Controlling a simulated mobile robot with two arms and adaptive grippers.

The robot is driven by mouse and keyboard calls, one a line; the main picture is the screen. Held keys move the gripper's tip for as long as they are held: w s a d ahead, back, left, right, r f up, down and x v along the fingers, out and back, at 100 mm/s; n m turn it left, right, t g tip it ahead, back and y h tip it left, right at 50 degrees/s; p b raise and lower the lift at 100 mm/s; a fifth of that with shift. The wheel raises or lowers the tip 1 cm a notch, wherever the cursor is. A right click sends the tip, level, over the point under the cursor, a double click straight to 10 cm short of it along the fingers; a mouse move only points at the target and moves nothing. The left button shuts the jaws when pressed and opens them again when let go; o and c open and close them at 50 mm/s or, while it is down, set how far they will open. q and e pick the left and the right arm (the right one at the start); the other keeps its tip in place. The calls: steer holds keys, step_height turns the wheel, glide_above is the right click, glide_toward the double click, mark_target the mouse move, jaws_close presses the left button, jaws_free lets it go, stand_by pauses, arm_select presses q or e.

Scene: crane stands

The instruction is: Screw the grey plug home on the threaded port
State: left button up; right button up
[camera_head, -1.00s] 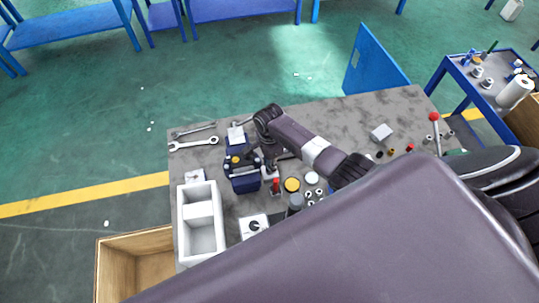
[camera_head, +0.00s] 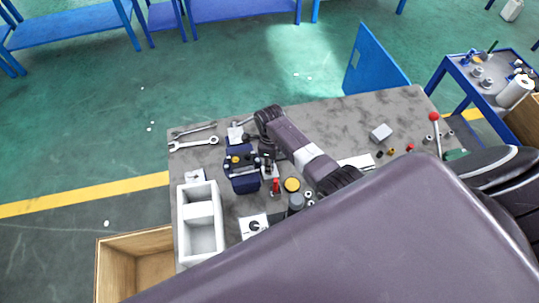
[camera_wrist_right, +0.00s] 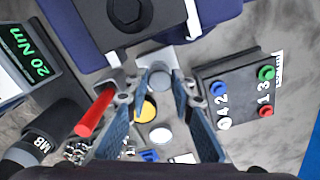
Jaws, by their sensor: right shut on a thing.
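My right gripper (camera_wrist_right: 160,84) is shut on the grey plug (camera_wrist_right: 159,77), a small round grey piece between its fingertips in the right wrist view. The plug is held at a pale metal part on the near side of the dark blue block (camera_wrist_right: 205,12). The threads of the port are hidden, so I cannot tell how far the plug sits on it. In the head view the right gripper (camera_head: 268,166) is at the right side of the blue block (camera_head: 243,182), where the plug is too small to make out. My left gripper is not in view.
A red-handled tool (camera_wrist_right: 95,112) stands close left of the fingers. A box with numbered coloured buttons (camera_wrist_right: 240,85) is at the right. In the head view a white divided tray (camera_head: 202,245) and wrenches (camera_head: 195,142) lie on the grey bench.

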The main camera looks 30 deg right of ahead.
steer(key=m, duration=0.3)
steer(key=m, duration=0.5)
steer(key=shift+d, duration=0.1)
steer(key=o, duration=1.1)
steer(key=shift+c, duration=0.8)
